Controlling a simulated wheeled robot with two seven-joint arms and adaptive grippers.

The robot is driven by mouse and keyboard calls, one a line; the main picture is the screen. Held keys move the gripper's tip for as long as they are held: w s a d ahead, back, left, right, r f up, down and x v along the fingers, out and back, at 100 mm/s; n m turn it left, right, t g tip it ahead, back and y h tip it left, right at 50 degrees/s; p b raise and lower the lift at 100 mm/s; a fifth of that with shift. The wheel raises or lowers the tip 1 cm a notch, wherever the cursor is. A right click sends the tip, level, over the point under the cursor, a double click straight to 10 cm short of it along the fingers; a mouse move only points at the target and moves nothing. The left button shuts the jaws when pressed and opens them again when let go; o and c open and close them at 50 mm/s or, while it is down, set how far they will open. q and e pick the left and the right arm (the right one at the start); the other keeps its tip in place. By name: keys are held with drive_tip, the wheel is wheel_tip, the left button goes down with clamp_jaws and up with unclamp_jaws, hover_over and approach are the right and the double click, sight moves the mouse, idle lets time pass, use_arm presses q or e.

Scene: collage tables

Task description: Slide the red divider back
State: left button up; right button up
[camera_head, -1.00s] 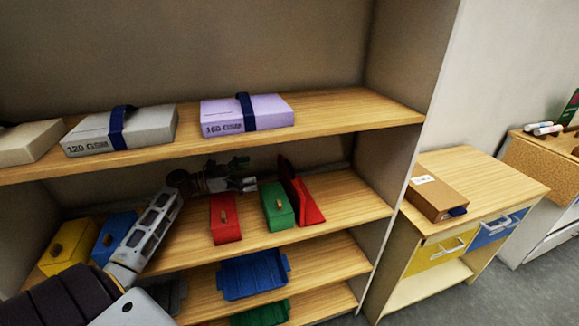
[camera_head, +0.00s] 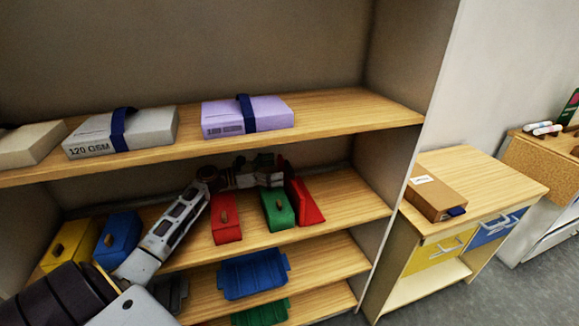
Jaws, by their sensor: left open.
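The red divider (camera_head: 305,200) stands on the middle shelf, to the right of the green box (camera_head: 277,210). It has an upright plate with a slanting part in front. My left gripper (camera_head: 270,176) is open above and behind the green box, with its tip end close to the upright plate of the divider. I cannot tell whether it touches the plate. The arm reaches in from the lower left, over the shelf. My right gripper is not in view.
A red box (camera_head: 225,218), a blue box (camera_head: 118,238) and a yellow box (camera_head: 70,244) share the middle shelf (camera_head: 350,203). A shelf above holds paper packs, including a purple one (camera_head: 246,116). Blue (camera_head: 253,275) and green trays lie below. The shelf right of the divider is clear.

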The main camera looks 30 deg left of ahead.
sight(287, 166)
use_arm(q)
drive_tip(key=x, duration=0.3)
drive_tip(key=shift+w+d, duration=0.15)
drive_tip(key=shift+x, duration=0.75)
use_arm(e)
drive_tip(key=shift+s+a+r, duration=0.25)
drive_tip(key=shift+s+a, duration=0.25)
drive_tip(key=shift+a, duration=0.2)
